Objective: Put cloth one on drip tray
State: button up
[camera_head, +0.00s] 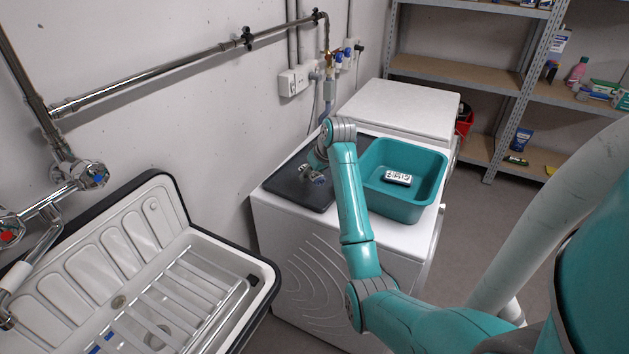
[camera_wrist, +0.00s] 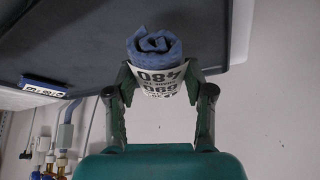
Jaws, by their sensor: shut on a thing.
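My gripper (camera_wrist: 160,95) is shut on a rolled blue cloth (camera_wrist: 153,45) with a white printed band around it, best seen in the wrist view. The drip tray is a flat dark grey tray (camera_head: 290,194) on top of the near white machine. It fills the upper part of the wrist view (camera_wrist: 90,40). In the head view my gripper (camera_head: 314,176) is over the tray, and my arm hides part of it. The held cloth is hard to make out there. I cannot tell whether the cloth touches the tray.
A teal basin (camera_head: 427,166) stands right of the tray, with a white printed item (camera_head: 398,178) inside. A second white machine (camera_head: 400,107) is behind. A sink with a rack (camera_head: 183,298) is at left. Pipes and valves (camera_head: 330,62) line the wall. Shelves (camera_head: 460,72) stand at the back.

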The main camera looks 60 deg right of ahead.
aim_at(312, 191)
jog(key=shift+f, duration=2.15)
jog(key=shift+f, duration=0.1)
jog(key=o, duration=1.3)
jog(key=shift+c, duration=0.2)
jog(key=shift+r, duration=0.25)
jog(key=v, duration=1.1)
jog(key=shift+s+a+r, duration=0.2)
jog(key=shift+r, duration=0.1)
